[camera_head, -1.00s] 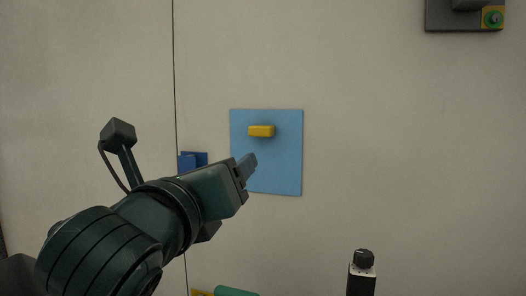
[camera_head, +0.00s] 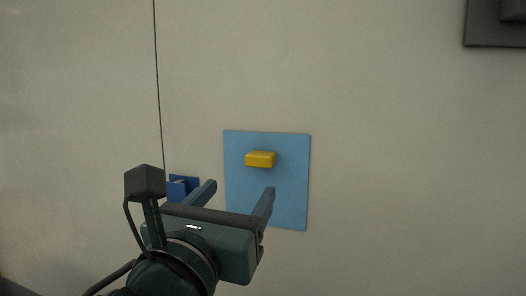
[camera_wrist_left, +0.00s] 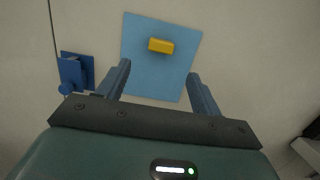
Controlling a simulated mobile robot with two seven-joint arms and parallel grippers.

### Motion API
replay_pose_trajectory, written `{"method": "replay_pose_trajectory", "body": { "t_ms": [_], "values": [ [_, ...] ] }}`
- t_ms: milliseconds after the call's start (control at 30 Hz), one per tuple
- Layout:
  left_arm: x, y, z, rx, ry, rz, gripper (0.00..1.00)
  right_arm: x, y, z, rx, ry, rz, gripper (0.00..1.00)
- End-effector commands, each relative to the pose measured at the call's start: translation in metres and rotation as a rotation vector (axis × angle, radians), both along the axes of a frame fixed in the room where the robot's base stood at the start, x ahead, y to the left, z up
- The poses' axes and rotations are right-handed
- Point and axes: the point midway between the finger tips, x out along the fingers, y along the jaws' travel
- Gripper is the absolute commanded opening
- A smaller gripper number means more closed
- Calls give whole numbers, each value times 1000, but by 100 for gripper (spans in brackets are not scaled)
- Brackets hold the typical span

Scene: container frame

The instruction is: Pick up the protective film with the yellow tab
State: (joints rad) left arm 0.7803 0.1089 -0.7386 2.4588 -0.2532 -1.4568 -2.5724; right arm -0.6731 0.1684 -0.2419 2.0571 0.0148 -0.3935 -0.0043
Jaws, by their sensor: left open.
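The protective film (camera_head: 290,205) is a light blue square flat on the pale wall, with a yellow tab (camera_head: 260,159) standing out from its upper middle. In the left wrist view the film (camera_wrist_left: 150,75) and the yellow tab (camera_wrist_left: 161,46) show whole or nearly so, ahead of the fingertips. My left gripper (camera_head: 239,188) is open and empty, its two fingers spread below the tab in the picture. In the wrist view the left gripper (camera_wrist_left: 158,70) has its fingers to either side of the film's lower part. The tab is apart from both fingers. My right gripper is in no view.
A small dark blue fixture (camera_head: 183,186) is on the wall just left of the film; it also shows in the left wrist view (camera_wrist_left: 75,70). A dark grey box (camera_head: 495,24) is on the wall at the upper right. A vertical seam runs down the wall. The wall around the film's right side is clear.

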Motion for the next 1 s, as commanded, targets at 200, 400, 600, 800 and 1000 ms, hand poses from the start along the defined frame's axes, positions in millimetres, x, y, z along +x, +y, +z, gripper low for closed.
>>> {"method": "replay_pose_trajectory", "body": {
  "t_ms": [200, 400, 600, 800, 1000],
  "values": [
    [37, -11, 5, -2, 3, 4, 65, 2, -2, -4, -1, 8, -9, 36],
    [49, -16, 8, -3, 1, 2, 65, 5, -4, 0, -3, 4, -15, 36],
    [77, -26, 16, -5, 4, 3, 65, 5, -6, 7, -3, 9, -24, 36],
    [92, -30, 17, -2, 1, 4, 65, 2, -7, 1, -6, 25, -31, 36],
    [93, -31, 17, -2, -1, 3, 65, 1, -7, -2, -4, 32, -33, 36]
  ]
}}
